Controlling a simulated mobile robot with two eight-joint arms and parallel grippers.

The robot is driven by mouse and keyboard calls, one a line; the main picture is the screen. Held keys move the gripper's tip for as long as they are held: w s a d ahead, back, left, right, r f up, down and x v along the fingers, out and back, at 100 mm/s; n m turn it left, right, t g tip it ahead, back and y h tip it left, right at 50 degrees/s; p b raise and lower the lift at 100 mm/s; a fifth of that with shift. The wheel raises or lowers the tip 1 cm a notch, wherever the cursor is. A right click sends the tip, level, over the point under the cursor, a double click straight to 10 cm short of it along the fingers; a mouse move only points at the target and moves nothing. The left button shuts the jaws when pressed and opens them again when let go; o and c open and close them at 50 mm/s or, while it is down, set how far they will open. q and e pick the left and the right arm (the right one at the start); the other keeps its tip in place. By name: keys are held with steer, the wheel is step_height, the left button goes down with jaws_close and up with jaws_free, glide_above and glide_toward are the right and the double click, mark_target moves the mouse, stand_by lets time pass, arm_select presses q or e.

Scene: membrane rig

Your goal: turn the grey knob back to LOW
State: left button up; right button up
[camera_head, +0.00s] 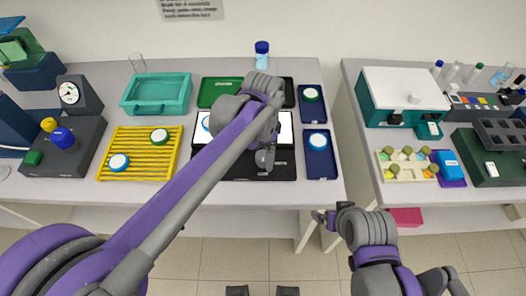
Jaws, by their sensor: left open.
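No knob marked LOW can be read at this size. A small dark grey knob (395,119) shows on the front of a teal box with a white lid on the right table; I cannot tell whether it is the task's knob. My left gripper (265,158) is open over the black tray area of the left table, far from that knob. My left arm hides part of what lies beneath it. My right gripper (325,216) is low in front of the gap between the tables, and its jaws are too small to judge.
The left table holds a dark box (87,150) with yellow, blue and green knobs, a gauge (70,93), a teal tray (155,108), a yellow rack (112,168) and blue trays (320,168). A bottle (262,56) stands behind. The right table has a cream rack (398,190).

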mark_target(263, 155)
arm_select(q)
step_height(263, 155, up, 11)
steer(key=shift+f+p, duration=0.15)
steer(key=shift+p, duration=0.2)
stand_by(0.4)
steer(key=s+a+f+n+t, duration=0.5)
steer(key=s+a+f+n, duration=0.8)
steer(key=a, duration=0.4)
steer(key=shift+s+a+f+t, duration=0.3)
steer(key=shift+s+f, duration=0.4)
steer(key=shift+s, duration=0.5)
